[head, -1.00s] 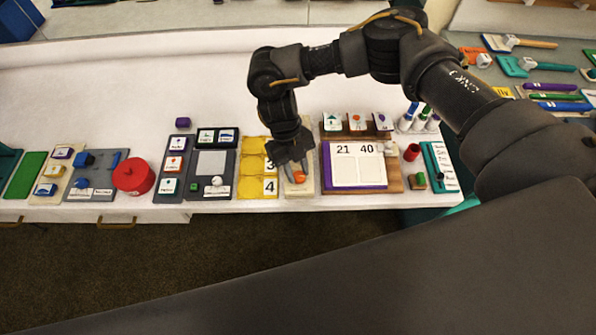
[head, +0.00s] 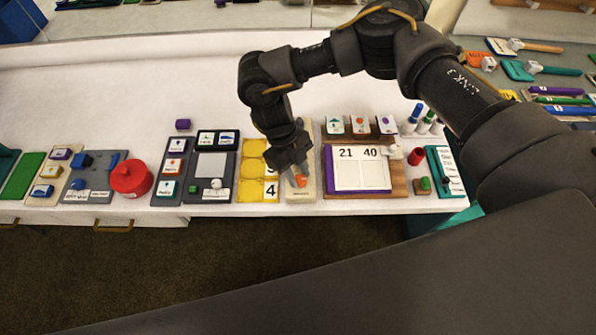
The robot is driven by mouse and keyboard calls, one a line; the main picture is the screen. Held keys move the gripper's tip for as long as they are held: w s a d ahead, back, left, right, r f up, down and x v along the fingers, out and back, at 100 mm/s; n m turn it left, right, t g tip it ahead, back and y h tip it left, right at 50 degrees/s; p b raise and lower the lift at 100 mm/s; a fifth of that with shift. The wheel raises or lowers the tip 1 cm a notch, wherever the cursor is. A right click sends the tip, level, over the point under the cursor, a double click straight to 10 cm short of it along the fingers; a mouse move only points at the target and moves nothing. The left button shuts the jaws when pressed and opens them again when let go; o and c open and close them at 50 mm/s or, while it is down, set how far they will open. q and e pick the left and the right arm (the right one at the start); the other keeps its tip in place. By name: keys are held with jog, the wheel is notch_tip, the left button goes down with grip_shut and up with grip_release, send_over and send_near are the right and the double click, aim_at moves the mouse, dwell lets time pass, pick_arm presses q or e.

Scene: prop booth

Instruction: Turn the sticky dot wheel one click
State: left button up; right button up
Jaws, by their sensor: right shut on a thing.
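The sticky dot wheel appears to be the small orange part (head: 300,181) on a narrow beige board (head: 299,197) near the front edge of the table. The board has a small label at its near end. My right gripper (head: 295,174) comes down from above onto the board, its fingers pointing down at the orange part. It is shut on that part and hides much of it and the far half of the board. The wheel's exact turn angle is too small to read. My left gripper is not in view.
A yellow board with round spots and number cards (head: 250,192) lies close on the left. A wooden board with a purple-edged "21 40" sheet (head: 357,172) lies close on the right. A red round container (head: 131,178) stands farther left. The table behind is mostly clear.

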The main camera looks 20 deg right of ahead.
jog(key=o, duration=1)
jog(key=shift+r, duration=0.1)
jog(key=shift+b+v, duration=1.05)
jog(key=shift+v, duration=4.25)
